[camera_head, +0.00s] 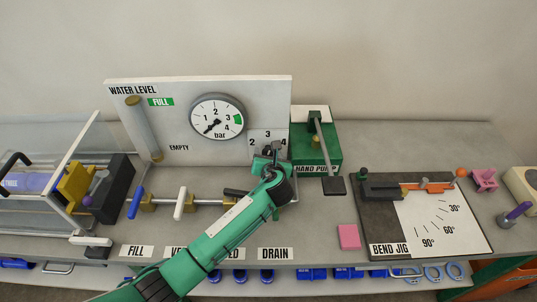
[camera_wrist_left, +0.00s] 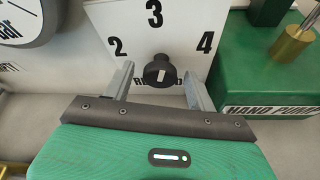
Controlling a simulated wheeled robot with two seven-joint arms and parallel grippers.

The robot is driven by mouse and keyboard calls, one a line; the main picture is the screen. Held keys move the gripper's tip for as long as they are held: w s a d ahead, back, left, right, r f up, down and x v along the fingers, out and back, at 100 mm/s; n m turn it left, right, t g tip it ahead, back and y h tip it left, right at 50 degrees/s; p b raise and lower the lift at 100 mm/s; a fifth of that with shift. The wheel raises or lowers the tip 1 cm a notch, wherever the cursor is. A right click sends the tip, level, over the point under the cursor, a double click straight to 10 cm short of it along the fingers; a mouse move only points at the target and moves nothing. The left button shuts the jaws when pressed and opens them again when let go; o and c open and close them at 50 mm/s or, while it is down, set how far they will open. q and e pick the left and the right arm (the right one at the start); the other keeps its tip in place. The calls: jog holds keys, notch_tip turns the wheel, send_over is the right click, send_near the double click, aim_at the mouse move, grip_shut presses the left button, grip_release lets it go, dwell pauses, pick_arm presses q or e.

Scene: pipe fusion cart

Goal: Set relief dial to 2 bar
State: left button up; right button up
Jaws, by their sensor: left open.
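The relief dial (camera_wrist_left: 159,71) is a small black knob with a white mark on its face, below the numbers 2, 3 and 4 on a white plate (camera_wrist_left: 152,40). The mark looks nearly upright, closest to 3. In the head view the plate (camera_head: 268,134) is at the panel's lower right, and my gripper mostly hides the knob. My left gripper (camera_head: 268,160) is open; in the left wrist view its fingers (camera_wrist_left: 159,78) stand to either side of the knob, with gaps visible. Whether they reach around it in depth is unclear. My right gripper is not in view.
The pressure gauge (camera_head: 217,117) is on the panel, its needle pointing lower left. The green hand pump (camera_head: 318,150) stands close right of the dial. Valve handles (camera_head: 180,203) lie left of my arm. A pink block (camera_head: 349,236) and the bend jig (camera_head: 375,218) are further right.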

pick_arm(q)
jog(key=c, duration=1)
